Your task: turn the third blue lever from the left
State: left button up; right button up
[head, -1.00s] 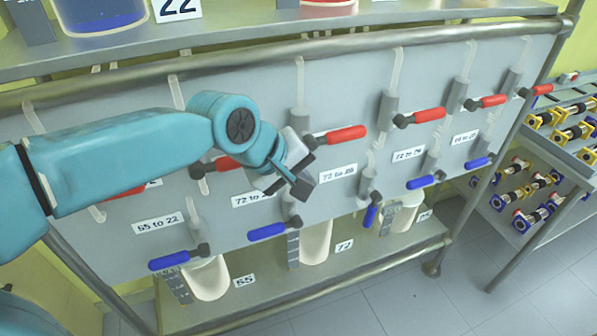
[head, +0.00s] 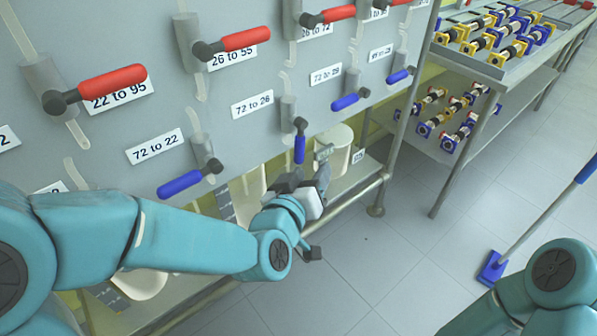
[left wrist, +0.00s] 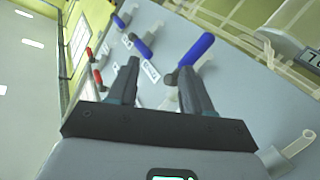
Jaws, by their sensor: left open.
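The third blue lever (head: 300,148) from the left hangs almost straight down from its dark pivot on the grey panel, while the other blue levers lie slanted sideways. My left gripper (head: 305,180) is open and just below this lever's lower end, close to it; I cannot tell whether they touch. In the left wrist view, my open fingers (left wrist: 157,72) have nothing between them. The nearest blue lever there (left wrist: 197,50) is just beyond the right finger. My right gripper is out of frame; only part of my right arm shows at lower right.
Neighbouring blue levers are the second (head: 185,183) at left and the fourth (head: 350,100) at upper right. Red levers (head: 112,83) line the panel above. White vessels (head: 340,150) stand below on a shelf. A rack (head: 500,75) stands right, beyond open floor.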

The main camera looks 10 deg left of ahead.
aim_at(299, 156)
pick_arm(q)
jog(key=s+a+f+m+t+y+b, duration=0.2)
jog(key=s+a+f+m+y+b, duration=0.15)
jog(key=f+y, duration=0.2)
jog(key=shift+n+h, duration=0.45)
jog(key=w, duration=0.5)
jog(key=w+a, duration=0.1)
jog(key=w, duration=0.9)
jog(key=shift+w+a, duration=0.15)
jog(key=shift+w, duration=0.25)
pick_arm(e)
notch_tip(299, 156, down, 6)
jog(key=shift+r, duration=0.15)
pick_arm(q)
grip_shut()
